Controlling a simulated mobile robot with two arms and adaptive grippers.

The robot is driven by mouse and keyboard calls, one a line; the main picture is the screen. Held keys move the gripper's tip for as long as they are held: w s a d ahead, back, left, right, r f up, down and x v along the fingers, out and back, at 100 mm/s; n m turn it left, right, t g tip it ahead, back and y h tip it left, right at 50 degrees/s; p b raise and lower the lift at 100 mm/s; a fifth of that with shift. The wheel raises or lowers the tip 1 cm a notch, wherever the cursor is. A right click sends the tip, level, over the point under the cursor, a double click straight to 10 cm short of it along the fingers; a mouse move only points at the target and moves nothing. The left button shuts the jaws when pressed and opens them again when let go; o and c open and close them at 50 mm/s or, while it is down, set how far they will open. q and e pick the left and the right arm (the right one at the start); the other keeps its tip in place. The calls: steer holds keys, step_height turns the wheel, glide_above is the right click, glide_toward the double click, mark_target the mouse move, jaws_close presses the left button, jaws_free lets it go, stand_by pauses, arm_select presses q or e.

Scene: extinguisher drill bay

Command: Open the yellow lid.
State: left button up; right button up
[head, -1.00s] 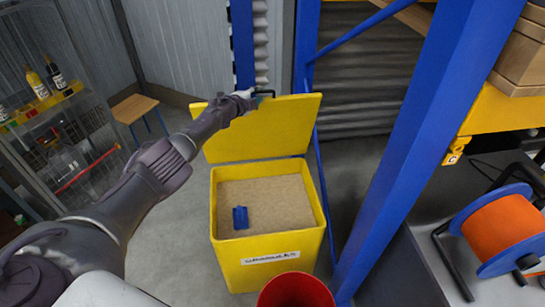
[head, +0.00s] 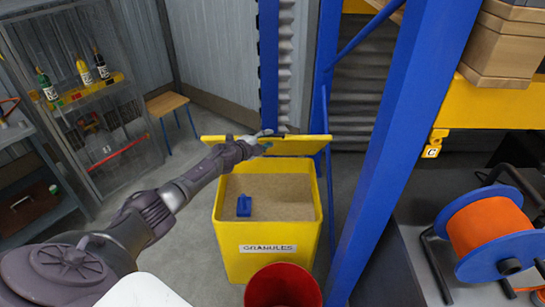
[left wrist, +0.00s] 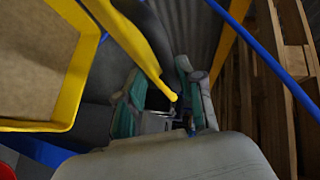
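The yellow lid (head: 305,145) stands raised at the back of the yellow granules bin (head: 268,263). It shows as a narrow, foreshortened panel in the head view and almost edge-on in the left wrist view (left wrist: 132,45). The bin's mouth is uncovered, showing tan granules and a blue scoop (head: 244,206). My left gripper (head: 266,138) is at the lid's upper edge; the dark handle is mostly hidden there. In the left wrist view its teal-padded fingers (left wrist: 160,100) are spread apart, with the lid's edge between them. Contact is unclear. My right gripper is not in view.
A blue rack post (head: 400,140) stands close right of the bin. A red bucket (head: 283,287) is in front of it. An orange cable reel (head: 492,232) is at right. A wooden stool (head: 168,104) and a bottle shelf (head: 90,85) are at left.

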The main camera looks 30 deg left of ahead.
arm_select(q)
steer(key=shift+s+d+f+b, duration=0.2)
steer(key=shift+s+f, duration=0.35)
steer(key=shift+s+d+f+b, duration=0.2)
steer(key=shift+s+f, duration=0.35)
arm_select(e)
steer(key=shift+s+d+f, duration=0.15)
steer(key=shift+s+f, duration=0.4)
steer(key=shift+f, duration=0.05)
arm_select(q)
steer(key=r+p+v, duration=0.2)
steer(key=p+v, duration=0.9)
steer(key=v, duration=0.4)
steer(key=shift+a+r, duration=0.3)
steer(key=shift+r, duration=0.15)
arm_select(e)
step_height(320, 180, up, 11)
arm_select(q)
steer(key=shift+w, duration=0.1)
